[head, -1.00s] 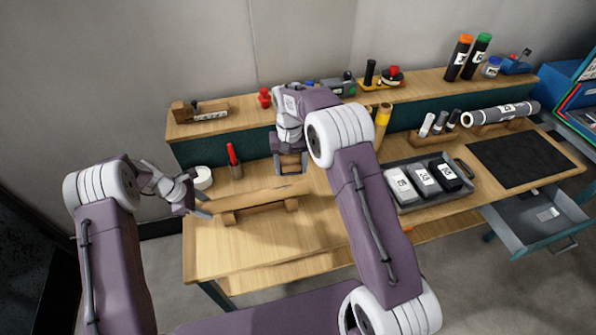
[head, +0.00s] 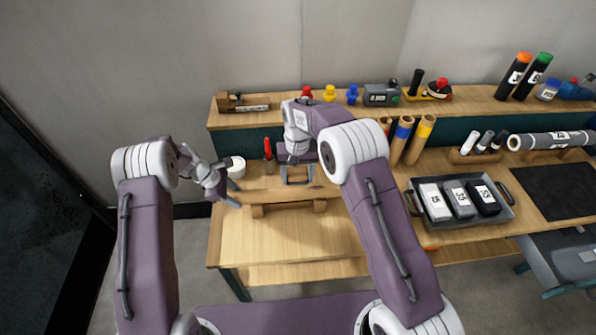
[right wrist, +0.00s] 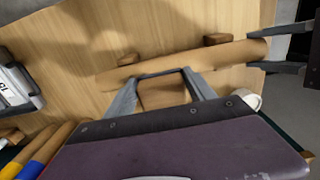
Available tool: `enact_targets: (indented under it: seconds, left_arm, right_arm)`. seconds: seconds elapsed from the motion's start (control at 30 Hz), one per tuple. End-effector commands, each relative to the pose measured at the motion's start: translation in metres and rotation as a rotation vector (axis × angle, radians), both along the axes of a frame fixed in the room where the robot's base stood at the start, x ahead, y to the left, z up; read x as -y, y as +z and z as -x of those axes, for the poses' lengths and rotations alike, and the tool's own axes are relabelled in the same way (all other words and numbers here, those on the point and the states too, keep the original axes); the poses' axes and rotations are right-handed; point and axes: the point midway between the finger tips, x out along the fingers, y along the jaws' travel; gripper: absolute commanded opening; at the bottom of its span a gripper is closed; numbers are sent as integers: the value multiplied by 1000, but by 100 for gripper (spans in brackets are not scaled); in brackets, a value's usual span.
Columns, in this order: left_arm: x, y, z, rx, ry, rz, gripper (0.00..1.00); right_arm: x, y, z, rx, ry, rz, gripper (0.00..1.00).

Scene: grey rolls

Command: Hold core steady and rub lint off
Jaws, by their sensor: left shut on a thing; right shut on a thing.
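The core is a brown cardboard tube (head: 268,195) lying level across wooden cradle supports (head: 258,211) on the bench. It also shows in the right wrist view (right wrist: 225,56). My left gripper (head: 238,196) is shut on the core's left end; its fingers show in the right wrist view (right wrist: 278,50). My right gripper (head: 297,183) is over the core's middle, shut on a small brown block (right wrist: 163,92). The block's fingertip side is close against the core; whether it touches I cannot tell. No lint can be made out.
A white round container (head: 237,167) and a red-topped tool (head: 268,155) stand behind the core. A grey tray (head: 436,217) with labelled blocks is to the right. Capped brown tubes (head: 402,138) stand behind my right arm. The bench front (head: 285,240) is clear.

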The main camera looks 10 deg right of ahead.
Motion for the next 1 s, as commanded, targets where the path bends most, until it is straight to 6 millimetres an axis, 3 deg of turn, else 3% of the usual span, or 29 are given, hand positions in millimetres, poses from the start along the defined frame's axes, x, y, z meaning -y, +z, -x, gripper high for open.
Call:
enact_targets:
  seconds: [0.5, 0.57, 1.0]
  left_arm:
    - [0, 0, 0, 0, 0, 0, 1]
    - [0, 0, 0, 0, 0, 0, 1]
    - [0, 0, 0, 0, 0, 0, 1]
  right_arm:
    - [1, -54, 1, -3, 0, 1, 31]
    - [7, -51, 0, 0, -2, 0, 25]
    - [48, -53, 0, 0, -2, 0, 25]
